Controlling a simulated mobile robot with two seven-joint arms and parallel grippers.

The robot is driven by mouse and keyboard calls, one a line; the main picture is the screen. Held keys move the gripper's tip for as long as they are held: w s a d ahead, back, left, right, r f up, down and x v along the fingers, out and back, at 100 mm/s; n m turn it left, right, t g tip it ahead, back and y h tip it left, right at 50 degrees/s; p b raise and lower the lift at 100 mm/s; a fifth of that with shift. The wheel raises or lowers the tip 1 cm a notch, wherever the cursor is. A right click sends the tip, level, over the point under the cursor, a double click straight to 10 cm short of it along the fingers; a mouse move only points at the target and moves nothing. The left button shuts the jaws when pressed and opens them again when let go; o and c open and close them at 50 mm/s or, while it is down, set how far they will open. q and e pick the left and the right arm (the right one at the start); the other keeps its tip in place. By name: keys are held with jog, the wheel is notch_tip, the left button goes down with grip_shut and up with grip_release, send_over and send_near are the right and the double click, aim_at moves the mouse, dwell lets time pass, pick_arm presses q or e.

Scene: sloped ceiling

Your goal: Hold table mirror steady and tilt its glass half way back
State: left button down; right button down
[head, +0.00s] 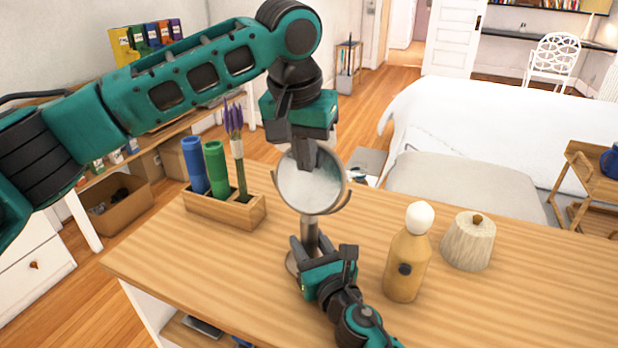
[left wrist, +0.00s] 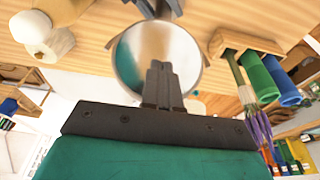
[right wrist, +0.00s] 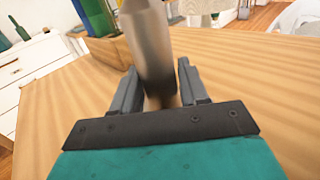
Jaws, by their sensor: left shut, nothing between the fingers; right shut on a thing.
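The table mirror has a round glass (head: 322,190) in a curved fork on a metal stem (head: 310,232); its base (head: 291,262) is partly hidden behind my right gripper. My right gripper (head: 318,256) is shut around the stem, low above the table. In the right wrist view the stem (right wrist: 150,45) stands between its fingers (right wrist: 155,88). My left gripper (head: 305,162) is shut and empty, its fingers pointing down at the upper part of the glass. In the left wrist view its fingertips (left wrist: 160,68) overlap the glass (left wrist: 131,55); I cannot tell whether they touch it.
The wooden tabletop (head: 480,310) carries a wooden holder (head: 232,211) with blue and green tubes and lavender at the left. A wooden bottle with a white top (head: 405,265) and a ribbed pot (head: 468,242) stand at the right. The front right tabletop is clear.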

pick_arm(q)
jog(key=shift+w+d+f, duration=0.15)
jog(key=shift+w+f, duration=0.1)
jog(key=shift+w, duration=0.15)
pick_arm(e)
jog(key=shift+f, duration=0.1)
dwell(0.7)
pick_arm(q)
jog(key=d+v, duration=0.1)
jog(key=v, duration=1)
jog(key=shift+w+a+r, duration=0.2)
jog(key=shift+w+a, duration=0.05)
jog(key=shift+a, duration=0.15)
dwell(0.6)
pick_arm(e)
jog(key=shift+c, duration=2.4)
grip_release()
jog(key=v, duration=1.2)
